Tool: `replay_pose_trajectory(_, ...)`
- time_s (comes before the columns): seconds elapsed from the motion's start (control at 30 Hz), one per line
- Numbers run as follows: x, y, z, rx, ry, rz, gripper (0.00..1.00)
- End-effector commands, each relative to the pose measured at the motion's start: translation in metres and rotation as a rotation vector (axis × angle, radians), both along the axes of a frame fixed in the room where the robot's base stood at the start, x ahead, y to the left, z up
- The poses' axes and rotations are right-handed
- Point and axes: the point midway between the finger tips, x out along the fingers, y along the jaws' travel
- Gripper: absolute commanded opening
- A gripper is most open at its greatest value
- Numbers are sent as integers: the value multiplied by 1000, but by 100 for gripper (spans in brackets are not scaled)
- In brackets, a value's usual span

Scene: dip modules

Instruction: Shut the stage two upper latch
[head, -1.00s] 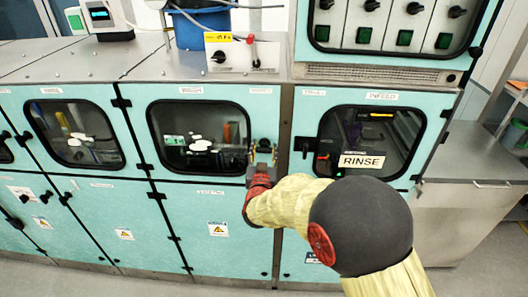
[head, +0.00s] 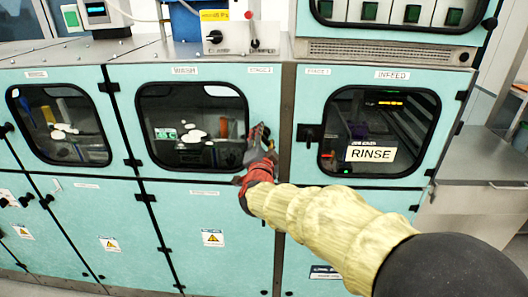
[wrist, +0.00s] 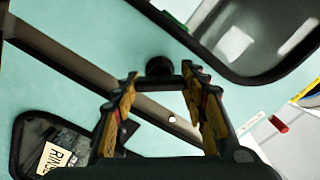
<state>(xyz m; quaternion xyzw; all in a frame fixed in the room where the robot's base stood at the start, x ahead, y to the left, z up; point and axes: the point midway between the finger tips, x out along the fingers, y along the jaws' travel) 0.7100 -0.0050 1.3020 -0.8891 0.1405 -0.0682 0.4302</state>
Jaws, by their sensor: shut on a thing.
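The stage two upper door (head: 220,78) is the teal panel with a dark window, left of the steel post in the head view. Its latch is mostly hidden by my gripper in that view. In the wrist view the latch (wrist: 160,66) shows as a black round knob between and just beyond my finger pads. My gripper (head: 260,138) is at the right edge of this door, beside the window, shut on the latch. Its two yellow-and-black fingers also show in the wrist view (wrist: 160,100), spread to either side of the knob. The door looks flush with the cabinet front.
The infeed door (head: 322,80), right of the post, has its own black latch (head: 308,133) and a RINSE sign (head: 371,154). A lower door (head: 215,265) lies beneath. A white switch box (head: 228,37) stands on the steel top above.

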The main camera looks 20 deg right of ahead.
Motion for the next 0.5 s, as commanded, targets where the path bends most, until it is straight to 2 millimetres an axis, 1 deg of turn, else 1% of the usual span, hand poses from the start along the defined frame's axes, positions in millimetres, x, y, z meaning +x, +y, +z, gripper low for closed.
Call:
replay_pose_trajectory(0.03, 0, 0, -6, 44, -17, 0, 18)
replay_pose_trajectory(0.5, 0, -1, -6, 437, -143, 0, 18)
